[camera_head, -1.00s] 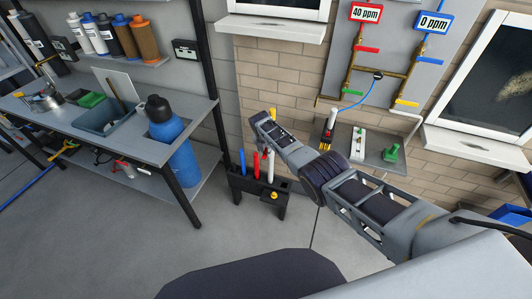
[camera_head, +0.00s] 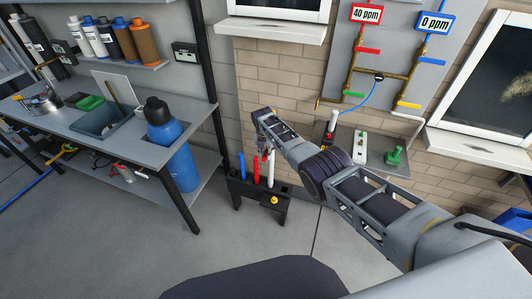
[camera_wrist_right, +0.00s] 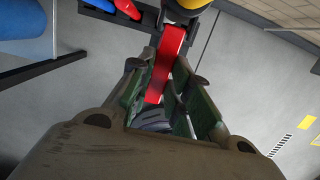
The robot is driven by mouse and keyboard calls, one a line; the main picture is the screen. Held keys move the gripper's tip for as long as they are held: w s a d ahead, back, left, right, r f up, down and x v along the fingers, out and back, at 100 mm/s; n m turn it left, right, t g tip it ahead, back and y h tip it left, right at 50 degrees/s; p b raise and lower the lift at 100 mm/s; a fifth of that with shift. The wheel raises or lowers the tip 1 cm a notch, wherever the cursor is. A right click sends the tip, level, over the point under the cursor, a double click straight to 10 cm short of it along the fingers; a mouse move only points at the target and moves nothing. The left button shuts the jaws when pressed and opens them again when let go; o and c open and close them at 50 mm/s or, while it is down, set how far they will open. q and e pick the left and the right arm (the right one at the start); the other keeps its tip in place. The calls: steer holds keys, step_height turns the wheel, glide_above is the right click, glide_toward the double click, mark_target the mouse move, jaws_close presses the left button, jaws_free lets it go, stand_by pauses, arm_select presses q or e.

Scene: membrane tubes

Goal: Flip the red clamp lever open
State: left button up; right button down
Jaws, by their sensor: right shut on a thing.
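The red clamp lever (camera_wrist_right: 168,60) shows in the right wrist view as a flat red bar between the fingers. It runs up to a yellow and dark round part (camera_wrist_right: 188,6) at the top edge. My right gripper (camera_wrist_right: 162,78) is shut on the lever, with a finger on each side of it. A blue tube (camera_head: 242,167), a red tube (camera_head: 256,168) and a white tube (camera_head: 270,172) stand in the rack. My left gripper is out of view.
A grey bench (camera_head: 150,150) with a large blue bottle (camera_head: 168,130) stands to the left. Behind my right arm, a wall shelf (camera_head: 378,162) holds several small items. Grey floor around the rack is clear.

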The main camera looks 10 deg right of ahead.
mark_target(265, 158)
steer(key=c, duration=1.3)
jaws_free()
steer(key=shift+r, duration=0.2)
steer(key=shift+s+a+r, duration=0.2)
steer(key=shift+s+r, duration=0.05)
steer(key=shift+r, duration=1.65)
steer(key=shift+s+a+r, duration=0.15)
steer(key=shift+s+r, duration=0.15)
steer(key=shift+r, duration=1.6)
steer(key=shift+s+a+r, duration=0.2)
steer(key=shift+s+r, duration=0.05)
steer(key=shift+r, duration=1.65)
steer(key=shift+f, duration=0.1)
